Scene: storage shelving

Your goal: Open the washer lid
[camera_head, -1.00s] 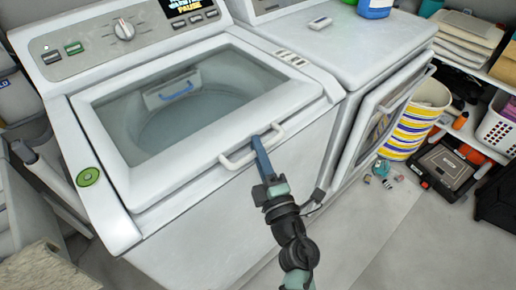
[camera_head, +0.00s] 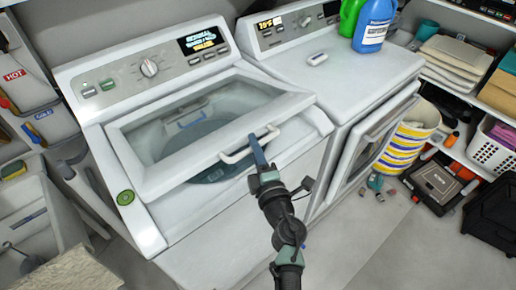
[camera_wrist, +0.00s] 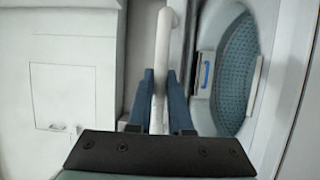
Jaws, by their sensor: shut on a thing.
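The washer (camera_head: 230,240) is a white top-loader with a control panel at its back. Its lid (camera_head: 140,181) has a glass window and a white frame, and it is raised a little at the front, with a gap showing the tub beneath. The white lid handle (camera_head: 238,156) is on the lid's front edge. The perforated tub (camera_wrist: 238,75) shows to the right.
A dryer (camera_head: 350,75) with an ajar front door (camera_head: 375,135) stands right of the washer. A blue bottle (camera_head: 374,28) and a green bottle (camera_head: 350,18) stand on it. A striped basket (camera_head: 405,140) and a black toolbox (camera_head: 437,183) are on the floor at right.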

